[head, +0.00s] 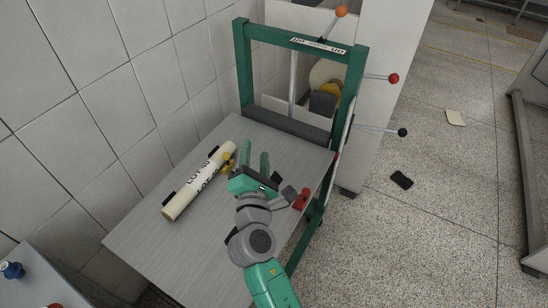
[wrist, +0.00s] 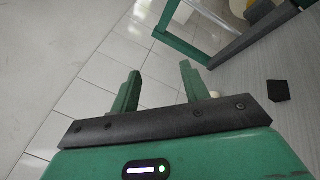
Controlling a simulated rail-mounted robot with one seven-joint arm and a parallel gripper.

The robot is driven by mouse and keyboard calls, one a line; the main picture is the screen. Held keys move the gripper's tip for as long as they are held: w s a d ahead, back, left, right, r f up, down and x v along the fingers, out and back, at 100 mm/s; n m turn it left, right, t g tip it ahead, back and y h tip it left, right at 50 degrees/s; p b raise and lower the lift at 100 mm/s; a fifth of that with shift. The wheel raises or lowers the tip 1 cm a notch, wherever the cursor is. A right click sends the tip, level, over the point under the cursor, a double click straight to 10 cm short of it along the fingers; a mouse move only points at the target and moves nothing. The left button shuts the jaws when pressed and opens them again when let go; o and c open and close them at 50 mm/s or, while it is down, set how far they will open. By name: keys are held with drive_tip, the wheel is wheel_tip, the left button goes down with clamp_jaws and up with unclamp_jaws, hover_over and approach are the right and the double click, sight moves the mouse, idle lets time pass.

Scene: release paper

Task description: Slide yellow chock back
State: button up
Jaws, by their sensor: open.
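A small yellow chock (head: 226,167) sits on the grey table, close against the right side of a cream roll (head: 200,181) with dark lettering. My gripper (head: 251,161) is just right of the yellow chock, above the table, with its green fingers apart and nothing between them. My own gripper body partly hides the chock's surroundings, so I cannot tell whether they touch. In the wrist view my gripper (wrist: 158,88) also shows open and empty, and the chock cannot be made out there. A red piece (head: 301,199) is at the table's right edge.
A green frame (head: 358,85) with levers stands at the table's far end, with a dark grey bar (head: 290,124) across its base. A tiled wall borders the left. The table's near left part (head: 150,240) is bare. A dark block (wrist: 278,90) shows in the wrist view.

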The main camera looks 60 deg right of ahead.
drive_tip(key=shift+s+a+r, duration=0.15)
drive_tip(key=shift+s+r, duration=0.1)
drive_tip(key=shift+r, duration=0.15)
idle(0.3)
